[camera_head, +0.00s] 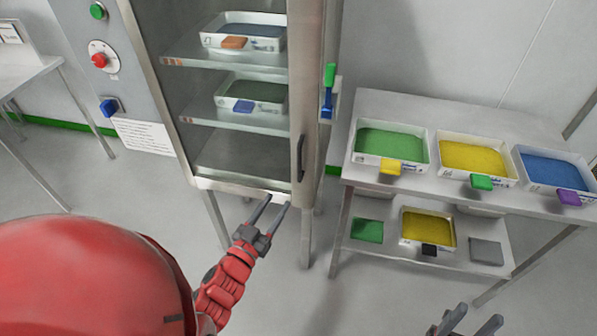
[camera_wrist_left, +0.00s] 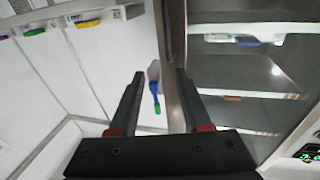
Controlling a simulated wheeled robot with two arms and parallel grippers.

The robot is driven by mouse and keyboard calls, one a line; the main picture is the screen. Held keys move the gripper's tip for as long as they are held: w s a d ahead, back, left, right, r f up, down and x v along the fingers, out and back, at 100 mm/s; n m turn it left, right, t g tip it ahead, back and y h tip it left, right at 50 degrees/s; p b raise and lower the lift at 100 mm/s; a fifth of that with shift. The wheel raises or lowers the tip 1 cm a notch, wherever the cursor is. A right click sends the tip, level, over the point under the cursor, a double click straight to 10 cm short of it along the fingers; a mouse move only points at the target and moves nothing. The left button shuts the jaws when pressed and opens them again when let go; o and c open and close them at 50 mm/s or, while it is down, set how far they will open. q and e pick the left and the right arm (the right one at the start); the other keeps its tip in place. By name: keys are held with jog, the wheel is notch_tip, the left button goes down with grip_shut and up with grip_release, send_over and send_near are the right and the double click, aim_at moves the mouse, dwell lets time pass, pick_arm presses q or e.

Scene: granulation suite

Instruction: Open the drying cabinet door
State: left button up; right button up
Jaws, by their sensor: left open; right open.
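The drying cabinet (camera_head: 222,100) stands at the centre left of the head view. Its glazed door appears shut, with trays on shelves visible through it. A dark vertical handle (camera_head: 301,158) is on the right-hand door stile (camera_head: 305,90). My left gripper (camera_head: 268,205) is open and empty, below and left of the handle in the head view. In the left wrist view, the open fingers (camera_wrist_left: 160,75) point towards the metal stile (camera_wrist_left: 177,95), with the dark handle (camera_wrist_left: 169,30) beyond the fingertips. My right gripper (camera_head: 474,322) is open at the bottom edge, apart from the cabinet.
A steel table (camera_head: 345,178) with several trays of coloured material stands right of the cabinet, with a lower shelf. A blue-and-green brush (camera_head: 328,90) hangs on the cabinet's right side. A control panel (camera_head: 100,60) is on its left. The floor in front looks clear.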

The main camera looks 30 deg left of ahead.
aim_at(298, 166)
pick_arm(q)
jog(key=shift+n+g+y, duration=0.4)
jog(key=shift+y, duration=0.1)
jog(key=w, duration=0.5)
jog(key=w+a+f, duration=0.1)
jog(key=w, duration=0.5)
jog(key=w+f, duration=0.1)
jog(key=w, duration=0.5)
jog(key=shift+a, duration=0.2)
grip_shut()
dwell(0.4)
